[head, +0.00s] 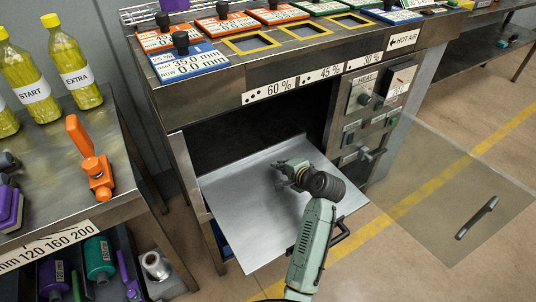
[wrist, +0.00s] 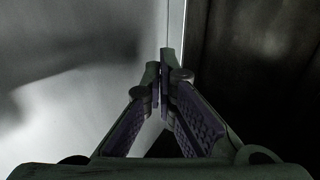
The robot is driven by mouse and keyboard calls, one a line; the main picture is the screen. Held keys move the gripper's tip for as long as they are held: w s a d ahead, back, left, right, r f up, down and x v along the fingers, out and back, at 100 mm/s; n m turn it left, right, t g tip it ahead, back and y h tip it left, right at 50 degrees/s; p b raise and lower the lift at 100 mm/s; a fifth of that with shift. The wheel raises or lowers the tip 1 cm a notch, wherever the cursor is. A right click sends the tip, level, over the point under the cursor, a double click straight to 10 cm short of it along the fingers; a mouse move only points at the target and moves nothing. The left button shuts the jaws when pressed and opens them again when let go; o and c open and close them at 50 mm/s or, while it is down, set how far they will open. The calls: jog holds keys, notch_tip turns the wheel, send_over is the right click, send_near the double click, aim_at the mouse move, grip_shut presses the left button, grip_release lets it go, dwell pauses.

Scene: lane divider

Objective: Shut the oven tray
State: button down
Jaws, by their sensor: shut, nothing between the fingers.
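The oven tray (head: 245,205) is a flat grey metal sheet, pulled out of the dark opening in the metal cabinet (head: 235,140). A dark handle (head: 340,234) shows at its front right, partly behind my arm. My gripper (head: 281,165) is over the tray towards its back right, close to the opening. In the wrist view the fingers (wrist: 164,68) are together and empty, in line with a pale metal edge. The bright tray surface (wrist: 70,60) is left of that edge and a dark area is right of it. I cannot tell whether the fingertips touch the tray.
A transparent door (head: 455,185) with a dark handle stands open at the right. Knobs and switches (head: 365,100) are on the cabinet front beside the opening. A bench with yellow bottles (head: 70,62) and an orange tool (head: 88,160) is at the left. Floor is clear at the lower right.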

aim_at(264, 153)
jog(key=w+a, duration=0.1)
jog(key=w, duration=0.1)
jog(key=w+a+f+p, duration=0.1)
jog(key=w+a, duration=0.1)
jog(key=w+a+f, duration=0.1)
jog(key=w, duration=0.1)
jog(key=shift+a, duration=0.2)
